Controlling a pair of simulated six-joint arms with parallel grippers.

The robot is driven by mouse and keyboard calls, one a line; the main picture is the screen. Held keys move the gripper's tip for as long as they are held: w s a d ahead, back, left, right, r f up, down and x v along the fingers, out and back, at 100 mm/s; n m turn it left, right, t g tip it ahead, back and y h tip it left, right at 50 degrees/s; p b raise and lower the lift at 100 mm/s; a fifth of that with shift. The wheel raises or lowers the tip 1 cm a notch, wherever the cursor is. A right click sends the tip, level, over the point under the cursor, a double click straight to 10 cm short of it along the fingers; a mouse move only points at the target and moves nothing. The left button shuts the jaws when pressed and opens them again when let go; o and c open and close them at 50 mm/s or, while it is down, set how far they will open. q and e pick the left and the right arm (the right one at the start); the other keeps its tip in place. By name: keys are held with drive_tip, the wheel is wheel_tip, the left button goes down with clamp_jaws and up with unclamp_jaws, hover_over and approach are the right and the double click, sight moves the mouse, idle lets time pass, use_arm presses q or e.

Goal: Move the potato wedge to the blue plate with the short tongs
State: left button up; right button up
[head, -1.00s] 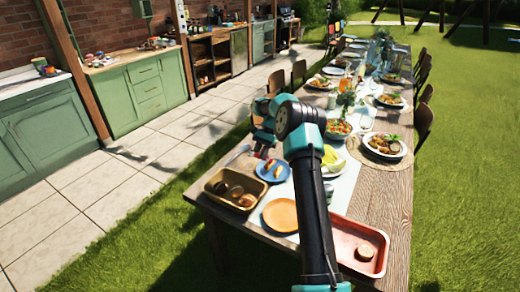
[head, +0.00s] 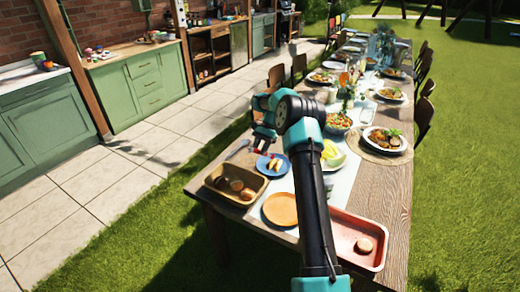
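The blue plate (head: 284,171) lies near the table's left edge, behind the brown tray. Small yellow wedge-shaped pieces (head: 271,165) lie on it; I cannot tell which is the potato wedge. My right gripper (head: 263,146) is just above the plate's far left side, partly hidden by my own arm. A small red bit shows at its fingertips. I cannot tell whether the gripper is open or shut, or whether it holds the tongs. I cannot clearly make out the short tongs. My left gripper is out of view.
A brown tray (head: 211,180) with several round brown pieces stands at the near left corner. An orange plate (head: 281,209) is in front of the blue plate. A red tray (head: 345,227) with one round piece (head: 364,245) stands at the right. Dishes fill the far table.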

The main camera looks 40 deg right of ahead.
drive_tip(key=shift+r, duration=0.15)
wheel_tip(320, 180, up, 10)
idle(0.7)
idle(0.7)
